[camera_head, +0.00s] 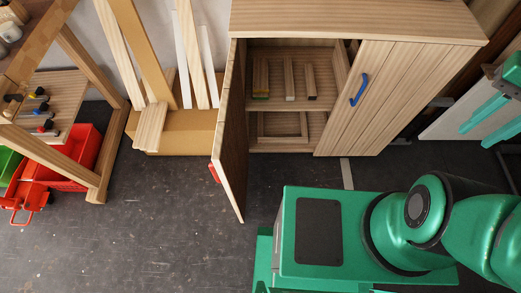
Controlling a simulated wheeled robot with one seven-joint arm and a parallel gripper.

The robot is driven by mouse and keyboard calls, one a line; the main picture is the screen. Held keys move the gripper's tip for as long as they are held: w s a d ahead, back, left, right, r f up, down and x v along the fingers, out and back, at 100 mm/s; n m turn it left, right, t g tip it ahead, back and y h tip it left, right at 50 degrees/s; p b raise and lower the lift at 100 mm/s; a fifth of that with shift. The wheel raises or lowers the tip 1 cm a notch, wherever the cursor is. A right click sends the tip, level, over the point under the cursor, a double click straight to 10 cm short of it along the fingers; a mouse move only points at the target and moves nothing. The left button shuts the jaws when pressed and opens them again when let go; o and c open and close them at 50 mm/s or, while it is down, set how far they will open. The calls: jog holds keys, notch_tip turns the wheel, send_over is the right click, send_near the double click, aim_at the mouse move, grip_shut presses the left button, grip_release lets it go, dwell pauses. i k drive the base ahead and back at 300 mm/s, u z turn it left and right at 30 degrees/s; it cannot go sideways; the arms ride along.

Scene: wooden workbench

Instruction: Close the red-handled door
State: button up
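The wooden cabinet (400,20) stands at the top centre. Its left door (231,130) is swung wide open toward me, seen nearly edge-on. The red handle (214,174) shows at the left side of that door, near its free end. The right door (365,105) has a blue handle (359,89) and looks closed. My green arm and body fill the lower right, apart from the open door. My gripper is outside this view.
Inside the cabinet, wooden pieces (290,80) stand on a shelf. Left of the door are a cardboard box (190,135) with planks, a wooden workbench (75,60) and a red crate (75,165). The dark floor (130,240) at lower left is mostly clear.

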aim_at(230, 157)
jog(key=z, duration=1.25)
jog(key=k, duration=1.55)
jog(key=u, duration=1.45)
jog(key=i, duration=0.95)
jog(key=z, duration=0.1)
